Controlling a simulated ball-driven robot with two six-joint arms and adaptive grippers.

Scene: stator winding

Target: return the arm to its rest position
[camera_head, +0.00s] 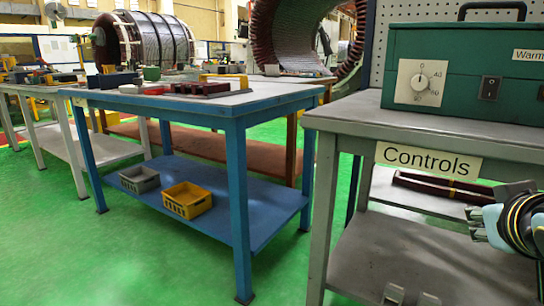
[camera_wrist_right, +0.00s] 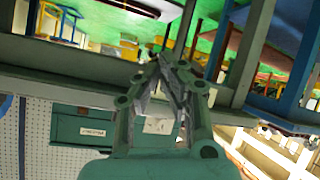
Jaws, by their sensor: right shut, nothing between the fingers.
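My right gripper (camera_head: 476,224) is at the right edge of the head view, in front of the bench marked "Controls", with my cabled wrist behind it. The right wrist view shows its two fingers (camera_wrist_right: 163,64) drawn together at the tips, with nothing held. The rest of my right arm is cut off by the picture edge.
The grey controls bench (camera_head: 350,118) carries a green control box (camera_head: 450,60) close to my right arm.

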